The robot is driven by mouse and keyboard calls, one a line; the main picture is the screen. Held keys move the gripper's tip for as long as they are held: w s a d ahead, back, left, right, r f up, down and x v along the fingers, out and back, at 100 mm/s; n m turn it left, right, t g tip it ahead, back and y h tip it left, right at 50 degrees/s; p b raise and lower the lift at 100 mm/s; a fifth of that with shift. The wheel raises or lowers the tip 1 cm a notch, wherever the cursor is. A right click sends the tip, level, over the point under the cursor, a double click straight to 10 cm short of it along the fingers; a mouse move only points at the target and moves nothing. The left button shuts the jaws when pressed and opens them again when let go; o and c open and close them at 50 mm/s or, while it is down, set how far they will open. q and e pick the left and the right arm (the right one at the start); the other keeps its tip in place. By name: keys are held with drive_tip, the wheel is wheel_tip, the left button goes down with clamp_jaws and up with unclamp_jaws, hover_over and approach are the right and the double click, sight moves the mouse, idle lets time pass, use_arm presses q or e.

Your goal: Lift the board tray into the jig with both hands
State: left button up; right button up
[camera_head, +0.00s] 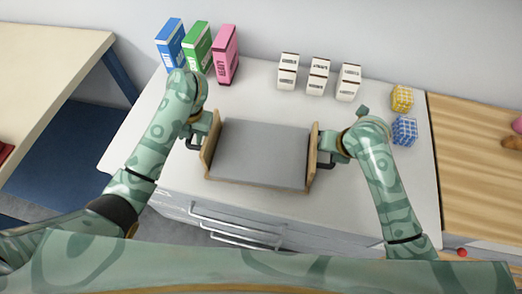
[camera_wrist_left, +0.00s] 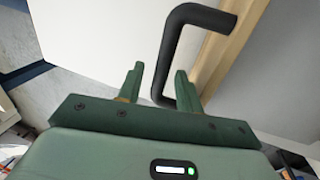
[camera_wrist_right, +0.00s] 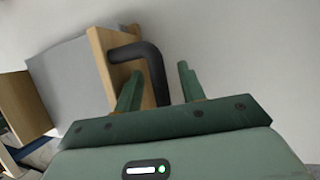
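The board tray (camera_head: 262,152), a grey panel between two upright wooden ends, sits on the white worktop and looks empty. Each end carries a black handle. My left gripper (camera_head: 196,141) is at the left end; in the left wrist view its fingers (camera_wrist_left: 158,84) are apart, with the left handle (camera_wrist_left: 172,48) between them, nearer the right finger. My right gripper (camera_head: 333,157) is at the right end; in the right wrist view its fingers (camera_wrist_right: 159,84) are apart around the right handle (camera_wrist_right: 153,68). Neither is closed on its handle. I cannot make out a separate jig.
Blue (camera_head: 171,45), green (camera_head: 197,47) and pink (camera_head: 226,55) boxes stand behind the tray. Several small white boxes (camera_head: 318,77) stand at the back. Yellow (camera_head: 402,98) and blue (camera_head: 404,131) checked cubes lie right. A wooden surface (camera_head: 480,195) adjoins the worktop.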

use_arm(q)
drive_tip(key=shift+f, duration=0.45)
use_arm(e)
drive_tip(key=shift+w+f, duration=0.15)
drive_tip(key=shift+f, duration=0.25)
use_arm(q)
clamp_jaws()
use_arm(e)
clamp_jaws()
use_arm(q)
drive_tip(key=shift+w+r, duration=0.1)
use_arm(e)
drive_tip(key=shift+r, duration=0.1)
idle(0.4)
